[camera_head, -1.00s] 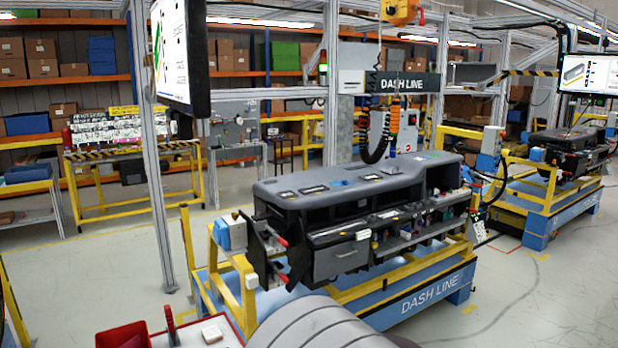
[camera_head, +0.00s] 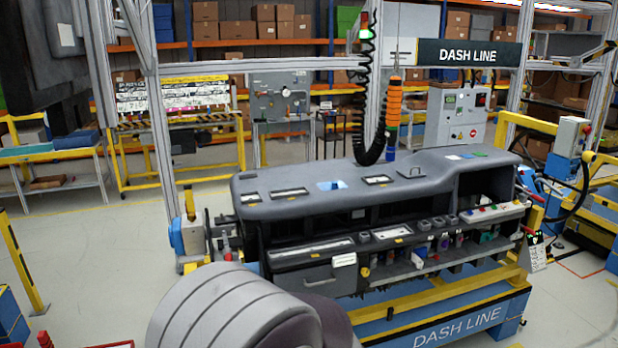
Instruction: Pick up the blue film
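A grey dashboard module (camera_head: 290,206) rests on a blue and yellow stand. A small blue film (camera_head: 332,185) lies on its top surface, left of centre, between two white-and-dark labels. A smaller light-blue patch (camera_head: 453,157) shows near the far right of the top; I cannot tell whether it is also film. Neither of my grippers is in view.
The stand's blue base (camera_head: 457,328) reads DASH LINE. A metal post (camera_head: 160,130) rises behind the module's left end. Bare floor (camera_head: 100,260) lies to the left.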

